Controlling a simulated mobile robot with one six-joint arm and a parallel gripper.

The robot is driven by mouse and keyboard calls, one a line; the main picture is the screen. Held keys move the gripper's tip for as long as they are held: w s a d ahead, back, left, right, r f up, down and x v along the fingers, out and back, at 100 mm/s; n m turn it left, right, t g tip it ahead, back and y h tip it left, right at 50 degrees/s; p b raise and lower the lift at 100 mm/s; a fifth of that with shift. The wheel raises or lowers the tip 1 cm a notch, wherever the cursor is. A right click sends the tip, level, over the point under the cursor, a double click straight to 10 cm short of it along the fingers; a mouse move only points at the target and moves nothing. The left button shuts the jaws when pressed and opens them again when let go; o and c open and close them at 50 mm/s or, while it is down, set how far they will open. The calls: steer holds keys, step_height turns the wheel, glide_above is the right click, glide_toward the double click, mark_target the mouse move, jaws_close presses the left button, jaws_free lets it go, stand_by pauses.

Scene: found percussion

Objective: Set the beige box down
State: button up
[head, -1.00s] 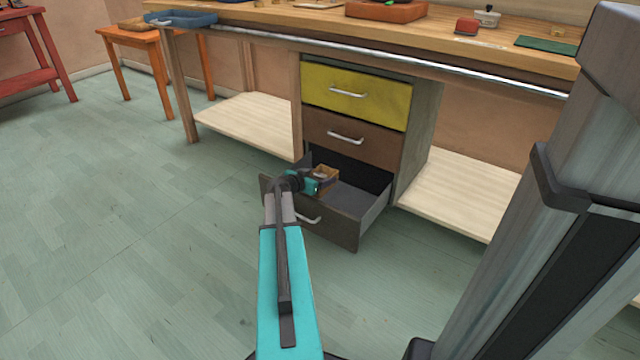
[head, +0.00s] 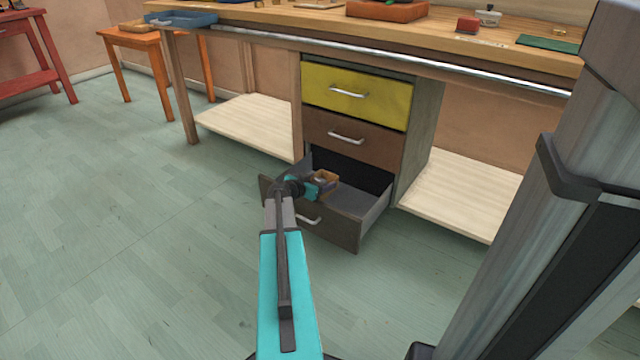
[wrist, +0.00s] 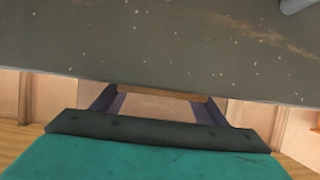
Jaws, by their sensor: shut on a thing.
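The beige box (head: 328,176) is small and open-topped, and shows in the head view at the open bottom drawer (head: 352,200). My gripper (head: 318,187) is shut on the box, reaching over the drawer's front edge. In the wrist view, a thin strip of the box (wrist: 160,92) shows between my two dark fingers. The box's underside is hidden, so I cannot tell whether it touches the drawer floor.
The drawer's grey speckled front (wrist: 170,45) fills much of the wrist view. The brown drawer (head: 352,138) and yellow drawer (head: 370,97) above are shut. Pale low shelves (head: 245,122) flank the drawer unit. The right part of the open drawer looks empty.

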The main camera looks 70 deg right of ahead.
steer(key=shift+f+b, duration=0.3)
steer(key=shift+b, duration=0.2)
steer(key=o, duration=1.1)
steer(key=shift+r+p, duration=0.25)
steer(key=shift+p, duration=0.1)
steer(key=shift+r+p, duration=0.5)
steer(key=shift+p, duration=0.3)
steer(key=p+v, duration=0.2)
steer(key=v, duration=1)
steer(key=shift+f+p, duration=0.2)
steer(key=shift+p, duration=0.1)
